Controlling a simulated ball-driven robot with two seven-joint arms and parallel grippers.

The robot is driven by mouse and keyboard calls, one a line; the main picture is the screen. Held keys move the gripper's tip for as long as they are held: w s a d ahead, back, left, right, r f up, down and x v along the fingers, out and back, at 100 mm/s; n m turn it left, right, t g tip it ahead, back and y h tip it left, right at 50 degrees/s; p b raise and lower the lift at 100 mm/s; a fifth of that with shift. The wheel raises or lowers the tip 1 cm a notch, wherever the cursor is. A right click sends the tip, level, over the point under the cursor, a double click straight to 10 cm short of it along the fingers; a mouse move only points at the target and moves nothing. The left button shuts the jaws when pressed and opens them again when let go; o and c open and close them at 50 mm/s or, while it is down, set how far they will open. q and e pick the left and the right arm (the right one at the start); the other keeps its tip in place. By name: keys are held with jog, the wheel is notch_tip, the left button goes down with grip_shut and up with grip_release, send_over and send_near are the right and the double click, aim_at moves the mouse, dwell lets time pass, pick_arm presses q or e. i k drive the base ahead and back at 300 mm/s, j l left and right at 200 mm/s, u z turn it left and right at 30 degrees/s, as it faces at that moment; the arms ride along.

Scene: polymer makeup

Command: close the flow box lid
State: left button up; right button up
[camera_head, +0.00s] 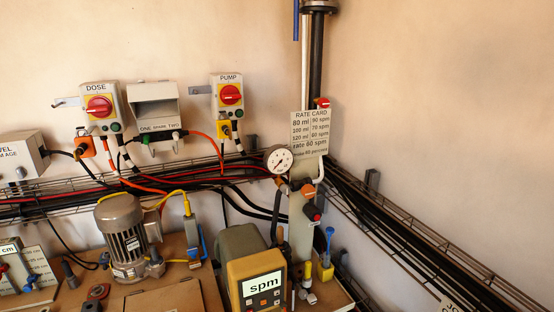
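No box in the camera_head view carries a readable "flow" label, so I cannot tell which one is the flow box or how its lid stands. A pale grey box (155,106) marked "ONE SPARE TWO" hangs on the wall between the DOSE box (103,104) and the PUMP box (229,96). It has a recessed-looking upper front; I cannot tell whether that is a lid. A white box (20,157) with a partly cut-off label is at the left edge. Neither of my grippers is in view.
A motor (125,240), a pump head with an "spm" display (262,285) and a brown panel (165,297) occupy the bench. A gauge (278,159) and rate card (309,133) are by the corner column. Cables run along wire trays (440,255). The right wall above is bare.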

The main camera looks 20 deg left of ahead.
aim_at(145, 100)
jog(key=u, duration=1.35)
jog(key=z, duration=0.15)
